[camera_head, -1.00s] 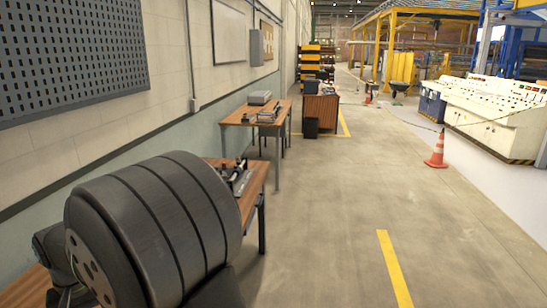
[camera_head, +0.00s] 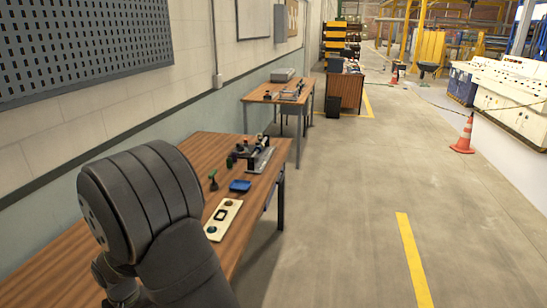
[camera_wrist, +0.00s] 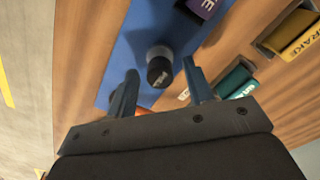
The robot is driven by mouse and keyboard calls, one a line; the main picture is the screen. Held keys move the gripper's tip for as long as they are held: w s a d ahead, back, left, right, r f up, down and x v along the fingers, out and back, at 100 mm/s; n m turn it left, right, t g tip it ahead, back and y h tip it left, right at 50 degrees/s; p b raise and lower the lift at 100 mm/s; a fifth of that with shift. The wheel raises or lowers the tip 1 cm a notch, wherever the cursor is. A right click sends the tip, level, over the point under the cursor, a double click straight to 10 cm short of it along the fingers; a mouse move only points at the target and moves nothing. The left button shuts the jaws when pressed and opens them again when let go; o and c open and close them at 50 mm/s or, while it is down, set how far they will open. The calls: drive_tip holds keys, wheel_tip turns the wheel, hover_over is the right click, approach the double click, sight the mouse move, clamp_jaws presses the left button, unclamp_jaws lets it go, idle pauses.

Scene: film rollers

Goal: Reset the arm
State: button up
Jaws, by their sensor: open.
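My gripper (camera_wrist: 160,70) shows in the wrist view with its two blue-grey fingers apart. A short black-topped grey cylinder (camera_wrist: 159,66) stands on a blue surface (camera_wrist: 130,45) and appears between the fingertips. No contact with the fingers is visible, and I cannot tell the height gap. My dark arm links fill the lower left of the head view, and my gripper is hidden there.
The wooden table (camera_head: 203,150) holds a black device (camera_head: 255,155), a blue tray (camera_head: 240,186) and a cream button panel (camera_head: 222,219). The wrist view shows a yellow labelled block (camera_wrist: 302,35), a purple one (camera_wrist: 205,7) and a teal one (camera_wrist: 235,80). Open floor lies to the right.

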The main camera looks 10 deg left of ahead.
idle(0.3)
wheel_tip(320, 180, up, 18)
wheel_tip(320, 180, down, 19)
drive_tip(key=shift+a+r, duration=0.1)
drive_tip(key=shift+r, duration=0.1)
wheel_tip(320, 180, up, 18)
drive_tip(key=n, duration=1.5)
drive_tip(key=shift+f+n, duration=0.15)
drive_tip(key=shift+n, duration=0.15)
idle(0.3)
